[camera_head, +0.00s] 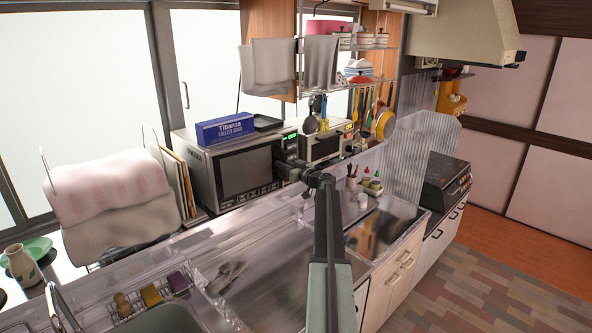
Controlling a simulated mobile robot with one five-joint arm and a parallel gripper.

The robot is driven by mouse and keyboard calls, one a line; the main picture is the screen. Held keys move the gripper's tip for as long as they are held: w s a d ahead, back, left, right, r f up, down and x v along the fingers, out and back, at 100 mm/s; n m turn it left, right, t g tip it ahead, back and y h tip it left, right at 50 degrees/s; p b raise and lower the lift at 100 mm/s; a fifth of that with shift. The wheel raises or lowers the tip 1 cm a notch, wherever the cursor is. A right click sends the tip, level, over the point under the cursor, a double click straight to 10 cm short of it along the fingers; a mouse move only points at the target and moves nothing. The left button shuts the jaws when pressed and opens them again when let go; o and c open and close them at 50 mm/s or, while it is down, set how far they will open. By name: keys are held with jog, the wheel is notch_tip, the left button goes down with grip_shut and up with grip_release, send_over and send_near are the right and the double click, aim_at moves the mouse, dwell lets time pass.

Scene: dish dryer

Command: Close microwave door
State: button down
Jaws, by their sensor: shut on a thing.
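The microwave (205,142) stands on the back counter, left of centre, with a dark window in its door (250,172) and a green-lit panel (290,146) on the right. The door looks flush or nearly flush with the body; a small gap cannot be told from this angle. My arm reaches up from the bottom middle. My gripper (286,171) is at the right side of the microwave front, low by the door's edge and panel. It is shut on what looks like the door's edge or handle; the fingertips are small and dark, so the contact is unclear.
A blue box (225,128) and a dark tray (267,123) lie on the microwave. A second appliance (322,146) stands to its right, below hanging utensils. Condiment bottles (374,182) stand right of my arm.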

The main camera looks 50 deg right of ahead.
jog(key=shift+w+d+r, duration=0.1)
jog(key=shift+w+d, duration=0.15)
jog(key=shift+w, duration=0.4)
jog(key=shift+w+d+r, duration=0.1)
jog(key=shift+w+d, duration=0.15)
jog(key=shift+w, duration=0.45)
jog(key=c, duration=1.8)
grip_release()
jog(key=shift+a, duration=0.1)
jog(key=o, duration=0.4)
jog(key=shift+w+f, duration=0.15)
jog(key=shift+f, duration=0.05)
jog(key=shift+c, duration=0.2)
